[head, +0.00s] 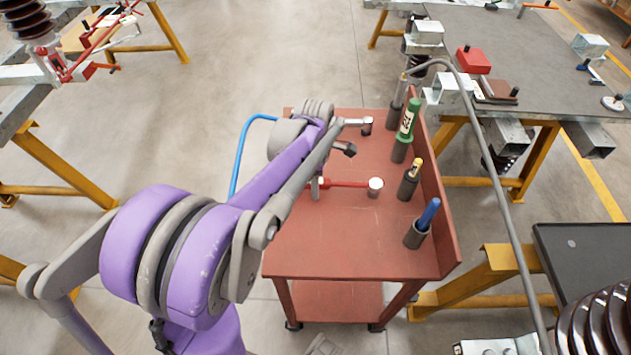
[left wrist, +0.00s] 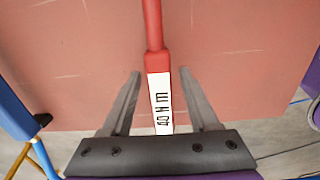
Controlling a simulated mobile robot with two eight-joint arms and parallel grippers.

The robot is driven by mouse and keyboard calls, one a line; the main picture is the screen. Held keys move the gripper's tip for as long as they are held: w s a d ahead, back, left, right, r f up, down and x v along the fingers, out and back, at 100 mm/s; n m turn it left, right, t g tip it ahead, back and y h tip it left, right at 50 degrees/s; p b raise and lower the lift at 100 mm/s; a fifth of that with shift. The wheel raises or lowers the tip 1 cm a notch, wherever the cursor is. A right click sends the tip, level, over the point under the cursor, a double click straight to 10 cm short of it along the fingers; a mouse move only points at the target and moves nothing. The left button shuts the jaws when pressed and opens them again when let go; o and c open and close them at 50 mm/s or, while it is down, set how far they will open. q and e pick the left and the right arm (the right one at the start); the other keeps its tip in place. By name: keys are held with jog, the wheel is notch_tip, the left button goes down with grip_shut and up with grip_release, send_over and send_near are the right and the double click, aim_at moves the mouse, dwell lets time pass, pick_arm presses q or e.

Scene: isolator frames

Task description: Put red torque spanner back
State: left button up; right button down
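The red torque spanner (head: 345,183) lies flat on the red cart top (head: 320,245), its round pale head (head: 375,187) pointing right. In the left wrist view its red shaft (left wrist: 153,25) runs down to a white label (left wrist: 161,103) reading "40 N m". My left gripper (left wrist: 160,76) is open, one finger on each side of the labelled handle, with gaps on both sides. In the head view my left gripper (head: 317,187) is mostly hidden by my arm, at the spanner's left end. My right gripper is not in view.
Dark holders along the cart's right side carry tools with green (head: 409,118), yellow (head: 415,166) and blue (head: 428,214) handles. A silver socket head (head: 367,125) shows at the back of the cart. A grey workbench (head: 530,80) stands to the right. The cart's front is clear.

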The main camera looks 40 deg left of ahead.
pick_arm(q)
jog(key=shift+r, duration=0.25)
pick_arm(e)
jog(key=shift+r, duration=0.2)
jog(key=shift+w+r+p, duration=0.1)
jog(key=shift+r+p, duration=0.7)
jog(key=shift+p, duration=0.15)
pick_arm(q)
notch_tip(320, 180, up, 12)
jog(key=s+d+f+m+t, duration=0.1)
jog(key=s+d+f+m, duration=0.2)
jog(key=m, duration=0.5)
jog(key=s+d+f+m+t, duration=0.2)
jog(key=s+d+f+m, duration=0.2)
jog(key=d+m, duration=0.4)
jog(key=s+d+f+m+t, duration=0.1)
jog(key=s+d+f+m, duration=0.2)
jog(key=s+d+m, duration=0.3)
jog(key=shift+f+m+t, duration=0.15)
jog(key=shift+m+t, duration=0.15)
jog(key=shift+m, duration=1.2)
jog(key=shift+s+d+f+m, duration=0.2)
jog(key=shift+f+m, duration=0.1)
jog(key=shift+m, duration=0.2)
